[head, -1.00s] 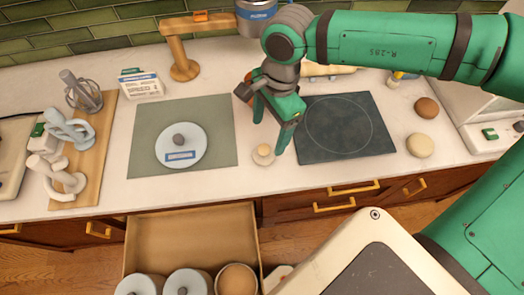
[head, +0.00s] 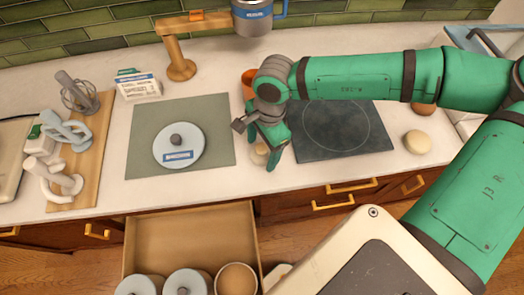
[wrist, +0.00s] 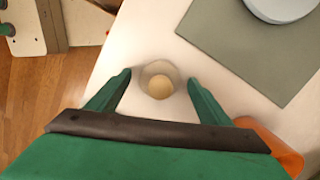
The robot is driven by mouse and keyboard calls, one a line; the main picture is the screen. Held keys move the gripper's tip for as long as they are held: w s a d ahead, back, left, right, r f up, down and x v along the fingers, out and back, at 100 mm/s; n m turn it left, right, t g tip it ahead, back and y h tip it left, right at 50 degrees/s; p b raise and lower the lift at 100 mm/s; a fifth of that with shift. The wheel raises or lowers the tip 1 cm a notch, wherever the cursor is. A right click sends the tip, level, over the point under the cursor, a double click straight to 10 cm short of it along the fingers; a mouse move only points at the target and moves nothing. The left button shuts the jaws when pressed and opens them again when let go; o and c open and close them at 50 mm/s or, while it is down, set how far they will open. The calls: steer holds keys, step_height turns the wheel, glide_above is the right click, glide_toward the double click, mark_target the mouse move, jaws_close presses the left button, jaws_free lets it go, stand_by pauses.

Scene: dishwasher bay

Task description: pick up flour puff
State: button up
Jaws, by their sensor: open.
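The flour puff (head: 259,155), as I take it, is a small pale tan ball with a lighter round rim or base. It stands on the white counter between the grey-green mat and the dark cooktop. My green gripper (head: 262,157) is low over it and partly hides it in the head view. In the wrist view the flour puff (wrist: 159,84) lies between the tips of my two open fingers (wrist: 158,78), with a gap on each side. Nothing is held.
A grey-green mat (head: 215,115) bears a pale blue round lid (head: 190,136) at left. The dark cooktop (head: 345,130) is at right, with a beige round item (head: 417,142) beyond. An orange cup (wrist: 270,145) stands close to my gripper. An open drawer (head: 190,235) juts out below.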

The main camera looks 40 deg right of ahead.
steer(key=c, duration=1.1)
steer(key=shift+c, duration=0.2)
steer(key=shift+r, duration=0.1)
steer(key=shift+r, duration=0.55)
steer(key=s+a+r, duration=0.2)
steer(key=s+r, duration=0.9)
steer(key=s, duration=0.2)
steer(key=shift+s+r, duration=0.35)
steer(key=shift+s, duration=0.05)
steer(key=shift+a, duration=0.1)
